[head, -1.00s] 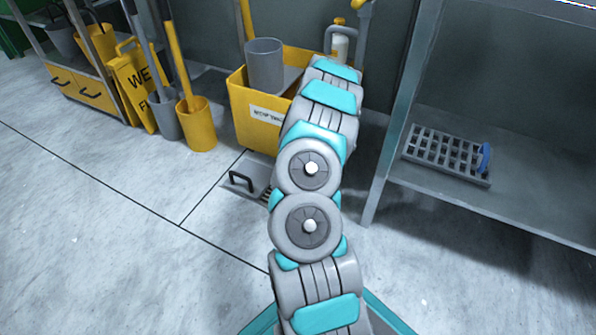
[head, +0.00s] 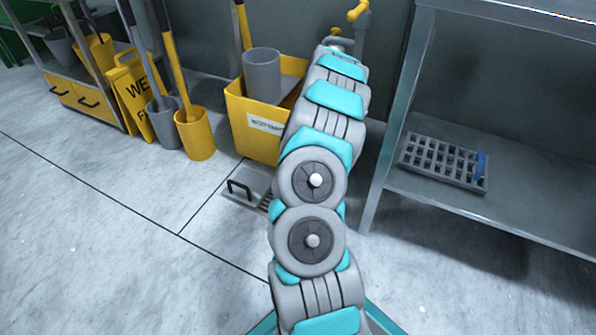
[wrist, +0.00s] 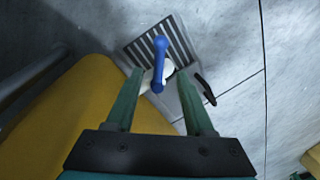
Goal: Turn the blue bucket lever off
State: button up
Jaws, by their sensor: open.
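In the wrist view a blue lever (wrist: 159,64) with a rounded end shows between my two green fingers, with a small white part behind it. My gripper (wrist: 160,76) is open, one finger on each side of the lever, and I see no clear contact. A large yellow surface, apparently the yellow bucket (wrist: 50,120), fills the lower left. In the head view the yellow mop bucket (head: 240,125) with a white label stands behind my arm. My gripper and the lever are hidden there by my arm.
A floor drain grate (wrist: 150,42) lies beneath, beside a black handle (head: 240,189). A metal shelf (head: 500,205) with a grey rack (head: 440,160) stands right. A yellow wet-floor sign (head: 130,95) and a yellow holder (head: 196,135) stand left. The front floor is clear.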

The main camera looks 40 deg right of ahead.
jog(key=shift+r, duration=0.2)
jog(key=shift+c, duration=0.6)
jog(key=a+f+n+g, duration=0.1)
jog(key=a+n+g+h+p, duration=0.1)
jog(key=a, duration=0.1)
jog(key=a+f+n+g+p, duration=0.1)
jog(key=a, duration=0.1)
jog(key=shift+s+a+f, duration=0.15)
jog(key=shift+a+f, duration=0.1)
jog(key=shift+f, duration=0.1)
jog(key=c, duration=0.4)
jog(key=a+n+g+h, duration=0.1)
jog(key=n, duration=0.1)
jog(key=a+f+n+g+h+p, duration=0.1)
jog(key=a+h, duration=0.1)
jog(key=a+n+g+h+p, duration=0.1)
jog(key=a+n, duration=0.1)
jog(key=shift+s+f+n, duration=0.15)
jog(key=shift+f+n, duration=0.15)
grip_shut()
jog(key=w+a+r+n+t+h+p, duration=0.1)
jog(key=w+a+n+t+h+p, duration=0.15)
jog(key=w+a+n+h, duration=0.55)
jog(key=s+d+f, duration=0.2)
jog(key=d, duration=0.4)
jog(key=s+d+f+n+h, duration=0.1)
jog(key=s+d+f, duration=0.2)
jog(key=d, duration=0.4)
jog(key=shift+s+f+g, duration=0.15)
jog(key=shift+g, duration=0.2)
